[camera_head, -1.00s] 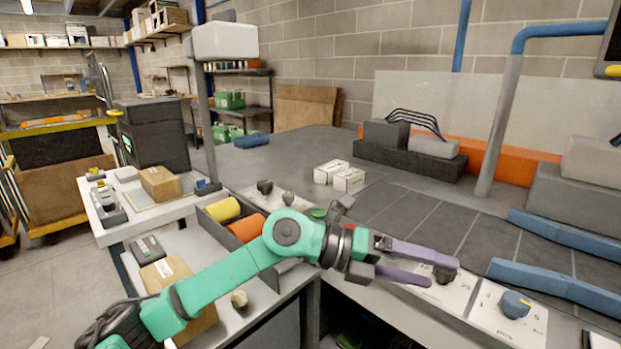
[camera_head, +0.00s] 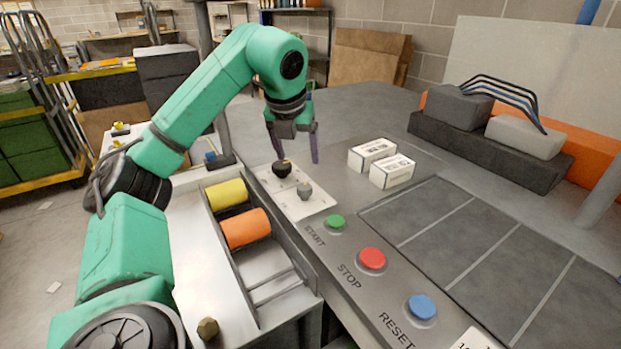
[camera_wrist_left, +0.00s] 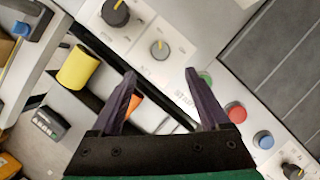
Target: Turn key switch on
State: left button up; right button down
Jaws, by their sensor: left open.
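The likely key switch is the small grey knob (camera_head: 305,190) with a yellow mark, on a white plate (camera_head: 303,208) at the console's left edge. A larger black knob (camera_head: 283,169) sits beside it on the plate. In the wrist view the grey knob (camera_wrist_left: 159,50) lies ahead of and between the fingertips, and the black knob (camera_wrist_left: 117,13) is at upper left. My left gripper (camera_head: 299,160) is open and empty, pointing down near the plate and apparently above it. I cannot tell its exact gap to the knobs. My right gripper is not in view.
Green (camera_head: 335,222), red (camera_head: 372,259) and blue (camera_head: 421,308) buttons line the console's front edge. Two white boxes (camera_head: 392,172) stand right of the gripper. A bin with yellow (camera_head: 227,195) and orange (camera_head: 246,229) rolls is at left. Dark panels lie to the right.

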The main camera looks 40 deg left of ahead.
aim_at(304, 187)
pick_arm(q)
jog(key=x, duration=1.2)
jog(key=shift+f, duration=0.25)
grip_shut()
